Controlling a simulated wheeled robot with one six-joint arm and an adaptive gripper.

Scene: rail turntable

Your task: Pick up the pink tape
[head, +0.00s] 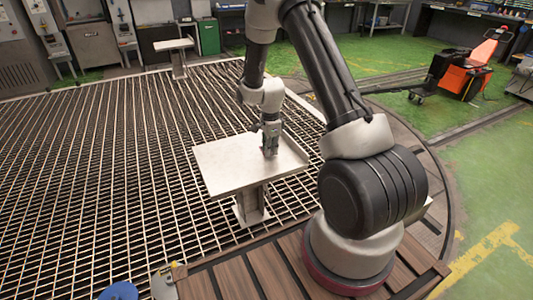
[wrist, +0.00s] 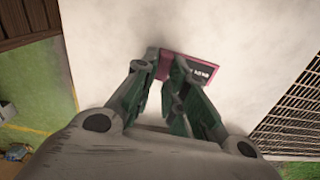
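The pink tape (wrist: 205,64), a small flat pink piece with a black, lettered face, shows in the wrist view on the pale table top. My gripper (wrist: 167,64) is right at its left part. Its two fingers stand a short gap apart, with pink showing between them. The right finger covers part of the tape. I cannot tell whether the fingers press on it. In the head view my gripper (head: 270,153) points down at the right part of the table top (head: 225,165). The tape cannot be made out there.
The small table stands on one leg over a metal grating (head: 110,170). A second small table (head: 174,44) stands at the back. A green cabinet (head: 208,37) is behind it. An orange and black machine (head: 466,68) stands at the right on green floor. The rest of the table top looks bare.

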